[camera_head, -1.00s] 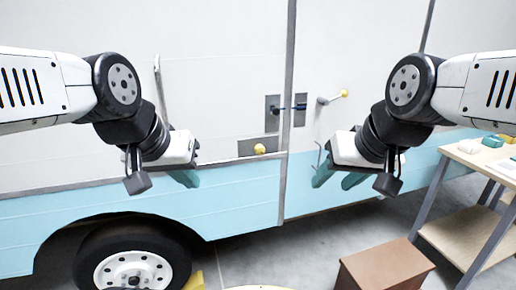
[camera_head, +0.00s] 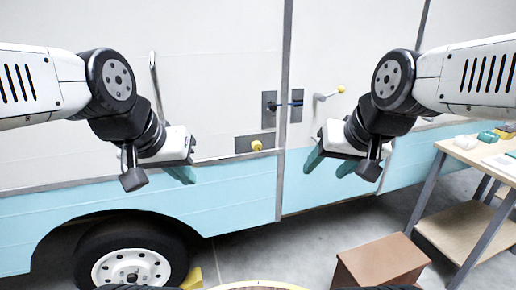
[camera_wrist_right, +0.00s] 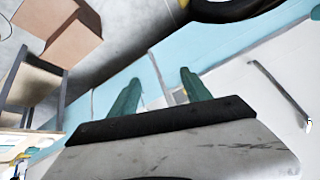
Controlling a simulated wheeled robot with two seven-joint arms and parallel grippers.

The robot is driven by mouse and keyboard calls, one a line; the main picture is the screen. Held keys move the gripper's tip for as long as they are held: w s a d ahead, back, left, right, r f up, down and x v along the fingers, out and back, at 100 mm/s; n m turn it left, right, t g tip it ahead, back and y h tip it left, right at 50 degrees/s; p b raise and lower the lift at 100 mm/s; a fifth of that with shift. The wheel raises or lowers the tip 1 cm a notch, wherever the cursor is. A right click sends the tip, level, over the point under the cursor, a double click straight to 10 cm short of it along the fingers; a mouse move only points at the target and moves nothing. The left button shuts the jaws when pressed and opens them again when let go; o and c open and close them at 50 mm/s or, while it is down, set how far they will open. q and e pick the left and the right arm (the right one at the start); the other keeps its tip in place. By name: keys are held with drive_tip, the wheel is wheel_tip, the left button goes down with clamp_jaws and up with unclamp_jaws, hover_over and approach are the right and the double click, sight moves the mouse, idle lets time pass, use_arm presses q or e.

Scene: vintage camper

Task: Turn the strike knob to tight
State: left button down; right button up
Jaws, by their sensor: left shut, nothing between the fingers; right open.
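My left gripper (camera_head: 183,175) is shut and empty, left of and below the knob. My right gripper (camera_head: 328,164) is open and empty, right of and below the knob. Its two green fingers stand apart in the right wrist view (camera_wrist_right: 160,85), with nothing between them.
A lever with a yellow tip (camera_head: 341,89) sticks out right of the seam. A wooden workbench (camera_head: 455,150) with small items stands at the right. A brown box (camera_head: 380,260) is on the floor. A wheel (camera_head: 132,265) is at lower left.

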drive_tip(key=w+a+f+m+t, duration=0.25)
drive_tip(key=w+m, duration=0.35)
drive_tip(key=w, duration=1.1)
drive_tip(key=m+t+y, duration=0.3)
drive_tip(key=m+t, duration=0.2)
drive_tip(key=m, duration=0.5)
approach(257, 147)
wheel_tip(257, 147, up, 4)
drive_tip(key=s, duration=0.2)
wheel_tip(257, 147, down, 7)
drive_tip(key=w+a+m+t, duration=0.1)
drive_tip(key=w+m+t, duration=0.2)
drive_tip(key=m, duration=0.6)
drive_tip(key=shift+h, duration=0.4)
drive_tip(key=x, duration=0.7)
drive_tip(key=shift+w+a+r, duration=0.15)
drive_tip(key=shift+r, duration=0.05)
clamp_jaws()
